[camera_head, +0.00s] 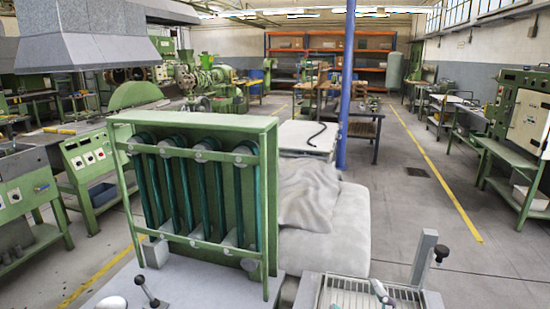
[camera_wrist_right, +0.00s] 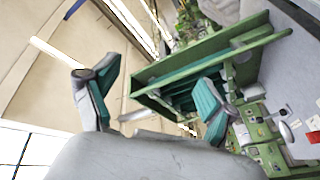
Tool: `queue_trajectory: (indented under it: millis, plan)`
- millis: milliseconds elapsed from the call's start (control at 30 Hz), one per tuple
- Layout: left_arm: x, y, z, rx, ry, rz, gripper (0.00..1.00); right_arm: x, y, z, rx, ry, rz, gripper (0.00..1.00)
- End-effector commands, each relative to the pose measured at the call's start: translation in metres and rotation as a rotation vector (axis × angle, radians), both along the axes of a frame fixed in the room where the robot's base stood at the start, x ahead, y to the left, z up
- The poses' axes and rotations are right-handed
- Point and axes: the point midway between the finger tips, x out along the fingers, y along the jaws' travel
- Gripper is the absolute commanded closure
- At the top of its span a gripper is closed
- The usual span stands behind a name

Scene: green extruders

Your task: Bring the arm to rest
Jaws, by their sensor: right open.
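My right gripper (camera_wrist_right: 155,82) shows in the right wrist view with its two teal-padded fingers spread wide apart. Nothing is between the fingers. Behind them is a green frame, seen tilted. In the head view a small teal and grey piece (camera_head: 381,293) shows at the bottom edge, over a ribbed metal tray; it looks like part of my right gripper, but most of it is cut off. My left gripper is not in view.
A green frame with teal hoses (camera_head: 205,190) stands close in front. A cloth-covered block (camera_head: 325,230) lies right of it, and a blue post (camera_head: 347,85) rises behind. A ribbed metal tray (camera_head: 330,295) is at the bottom. Open floor (camera_head: 420,200) lies to the right.

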Motion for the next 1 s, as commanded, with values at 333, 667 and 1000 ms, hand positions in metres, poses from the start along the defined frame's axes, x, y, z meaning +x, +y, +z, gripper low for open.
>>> queue_trajectory:
  millis: [333,667,1000]
  plan:
    - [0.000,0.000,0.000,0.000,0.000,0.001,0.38,-0.112,-0.059,-0.181,0.362,0.867,-0.301,0.15]
    - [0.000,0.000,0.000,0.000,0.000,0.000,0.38,-0.217,-0.056,-0.235,0.473,1.319,-0.403,0.15]
    - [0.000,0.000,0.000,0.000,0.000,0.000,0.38,-0.215,-0.052,-0.330,0.471,1.414,-0.421,0.15]
